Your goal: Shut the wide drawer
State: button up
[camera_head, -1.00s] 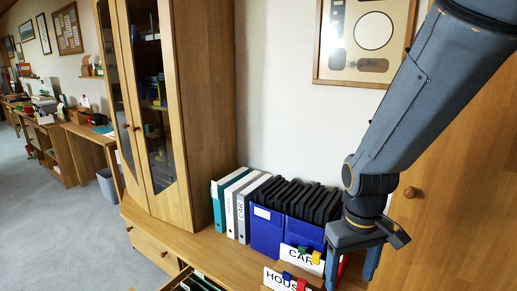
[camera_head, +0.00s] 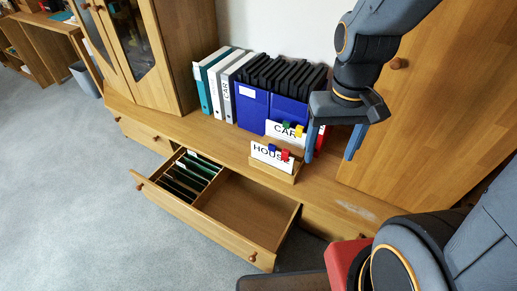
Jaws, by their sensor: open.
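The wide drawer (camera_head: 228,243) is pulled out from the low wooden cabinet (camera_head: 150,113). Its front has two round knobs, one near each end. Dark hanging files (camera_head: 186,176) fill its left part, and its right part is bare. My gripper (camera_head: 333,142) hangs above the cabinet top, to the right of the card signs, with its blue fingers apart and pointing down. It is empty and stands behind and above the drawer, not touching it.
Binders (camera_head: 216,84) and blue file boxes (camera_head: 268,108) stand on the cabinet top. A HOUSE card (camera_head: 270,158) sits in a wooden holder near the front edge. A closed drawer (camera_head: 146,134) lies to the left. Grey carpet (camera_head: 80,215) in front is clear.

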aim_at(251, 220)
jog(key=u, duration=1.65)
jog(key=k, duration=1.15)
jog(key=u, duration=1)
jog(key=i, duration=0.65)
jog(key=z, duration=0.65)
jog(key=i, duration=0.65)
jog(key=z, duration=0.75)
